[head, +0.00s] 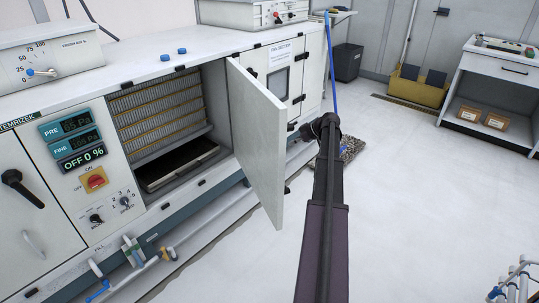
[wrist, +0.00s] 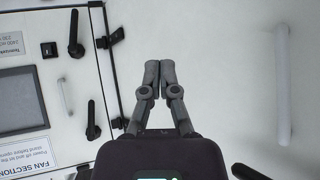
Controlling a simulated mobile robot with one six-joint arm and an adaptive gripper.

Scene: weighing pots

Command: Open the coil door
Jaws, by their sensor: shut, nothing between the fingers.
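The coil door (head: 257,135) is a pale panel that stands swung out from the cabinet front in the head view. Behind it the bay is open and shows the finned coil (head: 160,112) with orange-brown rows. My gripper (head: 308,130) is to the right of the door's free edge, in front of the fan section, and looks apart from the door. In the wrist view my gripper (wrist: 152,67) has its two fingers together with nothing between them.
The fan section door (head: 280,82), with a window and dark latches, is shut; it also shows in the wrist view (wrist: 40,70). A dark tray (head: 180,168) lies low in the bay. Pipes and valves (head: 140,252) run along the cabinet's foot.

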